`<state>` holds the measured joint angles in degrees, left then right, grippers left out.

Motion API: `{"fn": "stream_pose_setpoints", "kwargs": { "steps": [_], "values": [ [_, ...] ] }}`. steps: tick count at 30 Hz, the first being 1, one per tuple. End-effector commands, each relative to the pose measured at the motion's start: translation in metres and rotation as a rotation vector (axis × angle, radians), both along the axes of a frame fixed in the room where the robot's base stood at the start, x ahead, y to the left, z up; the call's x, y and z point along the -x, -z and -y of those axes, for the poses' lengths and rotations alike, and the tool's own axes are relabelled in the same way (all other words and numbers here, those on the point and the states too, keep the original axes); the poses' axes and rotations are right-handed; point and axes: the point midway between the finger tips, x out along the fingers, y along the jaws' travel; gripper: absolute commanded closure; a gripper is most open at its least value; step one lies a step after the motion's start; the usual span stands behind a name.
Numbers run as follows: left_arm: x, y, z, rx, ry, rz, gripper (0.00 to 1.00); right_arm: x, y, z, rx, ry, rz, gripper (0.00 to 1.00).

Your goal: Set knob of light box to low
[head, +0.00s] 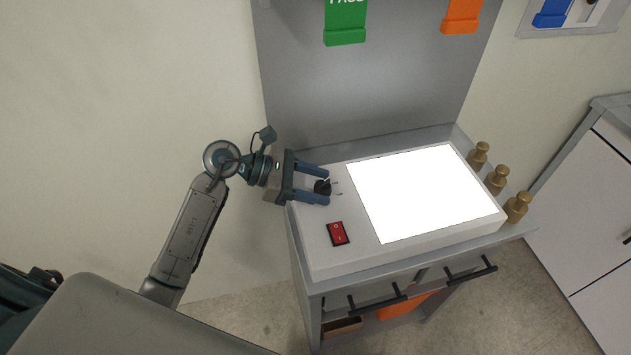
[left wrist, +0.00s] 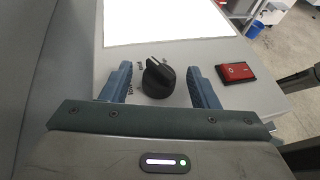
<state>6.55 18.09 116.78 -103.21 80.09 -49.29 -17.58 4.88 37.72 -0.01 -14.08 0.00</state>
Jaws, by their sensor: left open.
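The light box (head: 320,256) lies on top of a grey cabinet, its white panel (head: 425,193) brightly lit. Its black knob (head: 322,187) is at the panel's left side; in the left wrist view the knob (left wrist: 158,78) shows a white pointer line on top. A red rocker switch (head: 338,233) sits in front of the knob, and shows in the left wrist view (left wrist: 236,72). My left gripper (head: 328,187) is open, its fingers on either side of the knob, with gaps visible. My right gripper is not seen.
Several brass weights (head: 497,179) stand along the cabinet's right edge. A grey back panel (head: 375,85) rises behind the box, with a green holder (head: 345,24) and an orange holder (head: 461,16). Drawers with black handles (head: 378,299) are below. A white cabinet (head: 585,190) stands at right.

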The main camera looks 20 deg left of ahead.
Motion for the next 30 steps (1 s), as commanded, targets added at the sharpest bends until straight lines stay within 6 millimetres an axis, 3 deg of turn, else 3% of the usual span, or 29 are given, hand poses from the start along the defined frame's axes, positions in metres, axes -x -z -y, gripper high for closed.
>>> {"fn": "stream_pose_setpoints", "kwargs": {
  "steps": [4,9,11,21,30],
  "values": [
    [-0.0001,0.0001,-0.0002,0.000,0.000,0.000,0.47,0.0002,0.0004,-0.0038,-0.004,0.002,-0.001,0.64],
    [-0.0001,0.0000,-0.0001,0.000,0.000,0.000,0.81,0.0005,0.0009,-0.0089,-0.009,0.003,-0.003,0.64],
    [0.0000,-0.0001,-0.0002,0.000,0.000,0.000,0.89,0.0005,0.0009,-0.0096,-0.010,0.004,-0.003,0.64],
    [0.0011,0.0005,0.0003,0.001,-0.046,0.001,0.89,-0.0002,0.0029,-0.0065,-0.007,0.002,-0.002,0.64],
    [0.0042,-0.0003,0.0023,0.003,-0.245,0.002,0.89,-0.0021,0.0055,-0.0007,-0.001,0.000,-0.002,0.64]
  ]
}}
